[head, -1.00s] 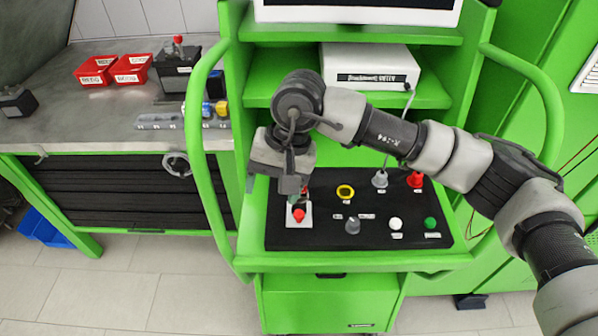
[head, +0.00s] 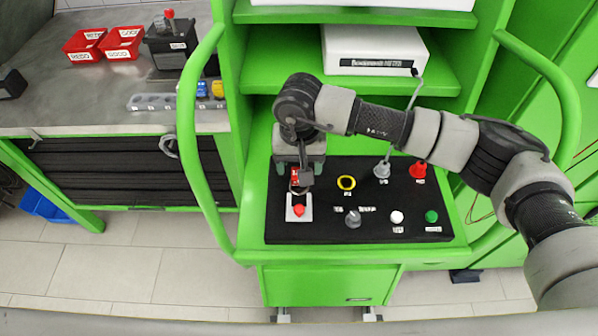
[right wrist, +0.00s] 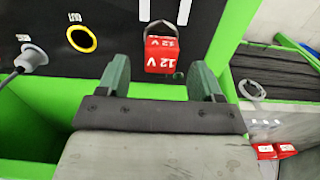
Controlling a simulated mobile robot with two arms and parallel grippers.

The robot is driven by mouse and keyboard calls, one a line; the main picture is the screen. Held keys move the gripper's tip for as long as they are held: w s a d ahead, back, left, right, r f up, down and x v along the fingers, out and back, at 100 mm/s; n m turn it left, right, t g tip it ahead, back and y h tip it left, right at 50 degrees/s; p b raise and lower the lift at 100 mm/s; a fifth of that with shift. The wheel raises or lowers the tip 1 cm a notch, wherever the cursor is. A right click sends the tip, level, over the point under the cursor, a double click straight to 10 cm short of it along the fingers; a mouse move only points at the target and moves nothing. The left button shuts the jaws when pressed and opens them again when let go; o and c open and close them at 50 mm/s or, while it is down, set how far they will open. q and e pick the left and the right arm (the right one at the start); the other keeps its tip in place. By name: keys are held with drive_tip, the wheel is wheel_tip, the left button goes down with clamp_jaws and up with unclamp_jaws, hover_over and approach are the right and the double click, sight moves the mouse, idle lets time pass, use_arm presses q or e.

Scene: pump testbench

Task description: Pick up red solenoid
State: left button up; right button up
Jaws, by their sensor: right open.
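The red solenoid (right wrist: 163,56) is a small red block marked "12 V", with a metal loop. In the right wrist view it sits just beyond and between the two green fingertips of my right gripper (right wrist: 160,75), which is open and empty. In the head view the red solenoid (head: 295,176) shows partly on the black panel, above the white plate, with the right gripper (head: 302,182) over it and hiding some of it. My left gripper is not in view.
The black panel (head: 330,225) holds a white plate with a red button (head: 299,210), a yellow ring (head: 346,183), a grey knob (head: 353,217) and plugs. Green handrails (head: 187,130) flank it. A grey rack (head: 160,102) with blue and yellow solenoids stands on the left bench.

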drive_tip(key=shift+s+f, duration=0.1)
drive_tip(key=shift+f, duration=1.25)
drive_tip(key=c, duration=1.1)
drive_tip(key=shift+r, duration=0.1)
